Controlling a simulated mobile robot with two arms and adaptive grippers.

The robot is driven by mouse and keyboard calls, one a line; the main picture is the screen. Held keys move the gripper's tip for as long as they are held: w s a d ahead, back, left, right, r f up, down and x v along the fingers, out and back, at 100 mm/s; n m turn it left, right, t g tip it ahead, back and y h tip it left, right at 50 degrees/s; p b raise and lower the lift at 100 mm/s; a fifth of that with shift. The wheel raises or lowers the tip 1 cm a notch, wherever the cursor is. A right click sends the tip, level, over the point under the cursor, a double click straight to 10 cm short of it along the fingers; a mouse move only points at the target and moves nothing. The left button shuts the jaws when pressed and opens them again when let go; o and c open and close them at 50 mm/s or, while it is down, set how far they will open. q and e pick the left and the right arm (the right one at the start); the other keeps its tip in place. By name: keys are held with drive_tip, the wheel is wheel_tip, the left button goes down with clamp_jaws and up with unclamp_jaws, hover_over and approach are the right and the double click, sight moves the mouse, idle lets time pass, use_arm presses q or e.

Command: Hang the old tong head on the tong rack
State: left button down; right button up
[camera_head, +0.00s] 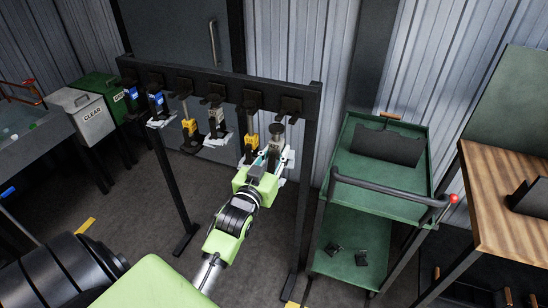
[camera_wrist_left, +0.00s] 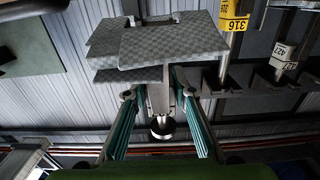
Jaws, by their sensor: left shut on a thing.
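The old tong head (camera_head: 277,138) is a grey metal piece held upright near the right end of the black tong rack (camera_head: 312,130). In the left wrist view the tong head (camera_wrist_left: 158,98) has a narrow stem, a round knob and grey textured plates. My left gripper (camera_head: 273,158) is shut on its stem, with a teal finger on each side. The rack's rightmost holder (camera_head: 291,104) is just behind and right of the tong head. I cannot tell whether they touch. The rack bar (camera_wrist_left: 240,84) is to the right in the left wrist view. My right gripper is out of view.
Other tong heads with blue, yellow and white tags hang on the rack, the closest with a yellow tag (camera_head: 250,139). A green cart (camera_head: 340,175) stands right of the rack, beside a wooden-topped bench (camera_head: 490,190). Grey and green bins (camera_head: 82,117) stand left.

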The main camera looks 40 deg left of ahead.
sight(282, 141)
use_arm(q)
drive_tip(key=shift+b+x, duration=0.55)
drive_tip(key=shift+x, duration=1.9)
drive_tip(key=b+x, duration=0.1)
drive_tip(key=x, duration=0.3)
drive_tip(key=shift+w+a+r, duration=0.15)
drive_tip(key=shift+w, duration=0.2)
drive_tip(key=shift+f, duration=0.4)
